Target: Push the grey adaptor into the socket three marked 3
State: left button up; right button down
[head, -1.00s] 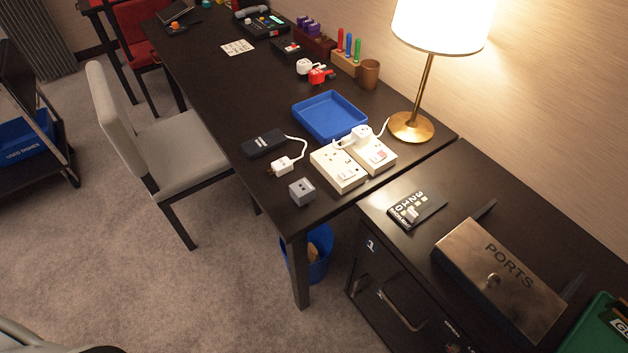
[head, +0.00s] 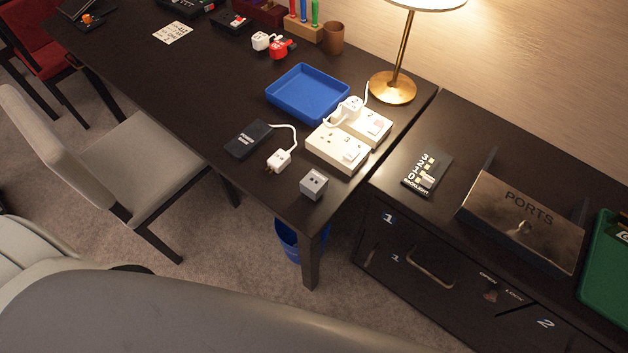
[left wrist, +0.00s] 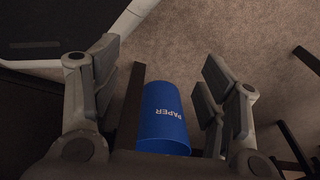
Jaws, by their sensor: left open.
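The grey adaptor (head: 314,183), a small cube with holes in its face, sits on the dark desk near its front right corner in the head view. Socket three (head: 337,147), a white block marked 3 with a switch, lies just behind it; its outlet holes look empty. A second white socket block (head: 368,127) stands beside it with a white plug (head: 350,107) in it. The adaptor and socket three are apart. My left gripper (left wrist: 157,92) shows in the left wrist view, open and empty, above the floor by the blue paper bin. My right gripper is not in view.
A power bank (head: 248,139) with a white cable and plug (head: 279,160) lies left of the adaptor. A blue tray (head: 308,92) and brass lamp (head: 392,88) stand behind. A grey chair (head: 130,165) is at the desk's front. The blue bin (left wrist: 163,120) is below.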

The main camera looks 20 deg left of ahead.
pick_arm(q)
jog(key=w+d+r+t, duration=0.1)
jog(key=w+r, duration=1)
jog(key=r, duration=0.3)
jog(key=w+d+r+t+p, duration=0.1)
jog(key=w+r, duration=0.1)
jog(key=r, duration=0.8)
jog(key=w+d+r, duration=0.1)
jog(key=w+r, duration=0.1)
jog(key=r, duration=0.8)
jog(key=w+d+r+n+h, duration=0.45)
jog(key=w+d+r, duration=0.25)
jog(key=d+r, duration=0.45)
notch_tip(320, 180, up, 5)
jog(key=n+g+y, duration=0.3)
jog(key=n+y, duration=0.2)
jog(key=n, duration=0.7)
send_over(314, 181)
jog(key=f, duration=0.5)
jog(key=shift+s+d, duration=0.1)
jog(key=shift+d, duration=0.1)
jog(key=f, duration=0.5)
jog(key=shift+a+f, duration=0.15)
jog(key=shift+a, duration=0.1)
